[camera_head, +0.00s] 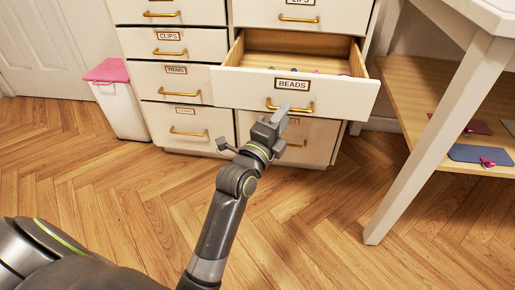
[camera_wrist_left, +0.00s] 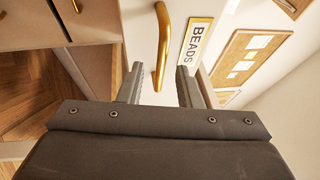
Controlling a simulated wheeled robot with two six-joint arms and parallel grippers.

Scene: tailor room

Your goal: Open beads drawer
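The beads drawer (camera_head: 328,93) is a white drawer with a "BEADS" label, pulled well out of the cabinet in the head view. Its wooden inside and a few small coloured beads show. Its brass handle (camera_head: 290,106) is on the front; the handle (camera_wrist_left: 163,42) and label (camera_wrist_left: 196,48) also show in the left wrist view. My left gripper (camera_head: 277,126) is just in front of and below the handle. In the left wrist view its fingers (camera_wrist_left: 159,75) are apart, with the handle's near end between them. I cannot tell whether they touch it. My right gripper is not in view.
The white cabinet (camera_head: 187,98) has other closed drawers, including "CLIPS" and "TRIMS". A white bin (camera_head: 120,108) with a pink lid stands to its left. A white table leg (camera_head: 430,145) and wooden shelf (camera_head: 425,100) are at right. The wood floor in front is clear.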

